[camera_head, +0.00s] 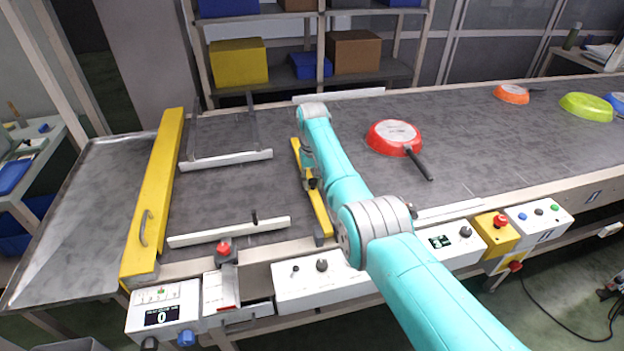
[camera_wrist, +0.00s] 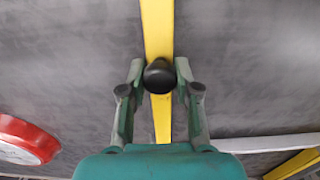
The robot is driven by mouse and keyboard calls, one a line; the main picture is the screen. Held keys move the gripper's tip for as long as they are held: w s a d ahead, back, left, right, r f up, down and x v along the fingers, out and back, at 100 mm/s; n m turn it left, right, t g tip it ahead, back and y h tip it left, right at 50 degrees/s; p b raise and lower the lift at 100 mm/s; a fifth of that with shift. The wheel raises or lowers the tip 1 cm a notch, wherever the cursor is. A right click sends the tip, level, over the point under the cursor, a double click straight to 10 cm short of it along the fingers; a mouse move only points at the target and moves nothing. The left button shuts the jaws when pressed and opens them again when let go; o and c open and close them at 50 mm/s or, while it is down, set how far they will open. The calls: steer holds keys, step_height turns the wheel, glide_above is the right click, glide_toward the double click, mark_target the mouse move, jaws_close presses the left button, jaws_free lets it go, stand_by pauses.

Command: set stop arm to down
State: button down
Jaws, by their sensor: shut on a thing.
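The stop arm (camera_head: 320,213) is a narrow yellow bar reaching across the dark conveyor belt from a pivot near its front edge. My own arm hides part of it in the head view. In the wrist view the yellow bar (camera_wrist: 158,30) runs straight up the picture, with a round black knob (camera_wrist: 159,75) on it. My gripper (camera_wrist: 158,82) has a finger on each side of the knob and is shut on it. In the head view my gripper (camera_head: 309,181) is at the bar, partly hidden. How high the bar sits above the belt is hard to tell.
A red pan (camera_head: 393,134) lies on the belt right of the stop arm, its handle toward the front. Orange (camera_head: 511,94) and lime (camera_head: 586,107) pans are farther right. A wide yellow gate (camera_head: 156,190) spans the left end. White guide rails (camera_head: 228,232) and control boxes line the front.

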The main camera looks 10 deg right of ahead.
steer(key=shift+s+f, duration=0.1)
steer(key=shift+f, duration=0.1)
steer(key=c, duration=0.8)
jaws_free()
steer(key=shift+f, duration=0.1)
steer(key=shift+c, duration=0.2)
step_height(320, 180, up, 12)
steer(key=shift+w, duration=0.2)
steer(key=shift+s, duration=0.1)
